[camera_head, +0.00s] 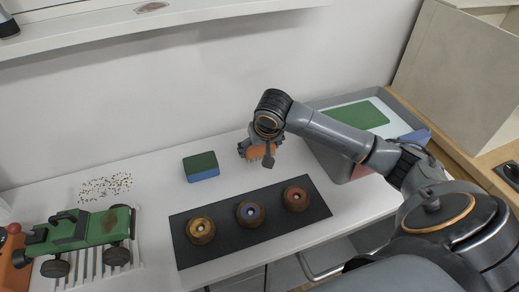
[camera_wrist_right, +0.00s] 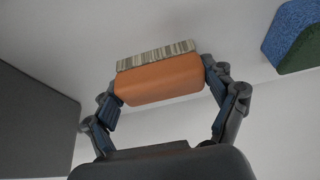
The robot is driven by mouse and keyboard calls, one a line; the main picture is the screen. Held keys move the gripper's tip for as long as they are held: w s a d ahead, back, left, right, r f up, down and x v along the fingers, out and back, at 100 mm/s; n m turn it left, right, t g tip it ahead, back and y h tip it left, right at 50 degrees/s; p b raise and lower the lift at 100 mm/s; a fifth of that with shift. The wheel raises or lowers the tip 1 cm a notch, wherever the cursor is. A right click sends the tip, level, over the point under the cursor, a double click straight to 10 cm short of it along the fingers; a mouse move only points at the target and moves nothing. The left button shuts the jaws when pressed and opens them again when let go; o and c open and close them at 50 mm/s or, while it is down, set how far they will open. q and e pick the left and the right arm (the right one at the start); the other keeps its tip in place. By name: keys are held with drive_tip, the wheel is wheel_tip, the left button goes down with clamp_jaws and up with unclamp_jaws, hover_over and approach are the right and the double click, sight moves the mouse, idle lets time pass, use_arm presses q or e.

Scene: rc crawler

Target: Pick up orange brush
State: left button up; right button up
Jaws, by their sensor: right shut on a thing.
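The orange brush (camera_head: 257,152) is at the back middle of the white table, under my right gripper (camera_head: 262,146). In the right wrist view the brush (camera_wrist_right: 160,80) has an orange body and a striped pale bristle strip. The two fingers of my right gripper (camera_wrist_right: 162,88) press on its opposite ends, so the gripper is shut on it. I cannot tell whether the brush touches the table or is slightly above it. My left gripper is not in view.
A green and blue sponge (camera_head: 201,167) lies left of the brush; it also shows in the wrist view (camera_wrist_right: 292,35). A black mat (camera_head: 222,256) with three round wheels lies in front. A green crawler (camera_head: 85,230) stands left. A grey tray (camera_head: 338,165) is at right.

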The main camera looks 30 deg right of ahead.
drive_tip(key=shift+r, duration=0.45)
wheel_tip(320, 180, up, 2)
drive_tip(key=shift+w+r, duration=0.1)
drive_tip(key=shift+r, duration=0.1)
drive_tip(key=s+a+r+p, duration=0.1)
drive_tip(key=s+a+r, duration=0.7)
drive_tip(key=s, duration=0.3)
drive_tip(key=shift+p+v, duration=0.3)
drive_tip(key=shift+v, duration=0.65)
drive_tip(key=shift+d, duration=0.15)
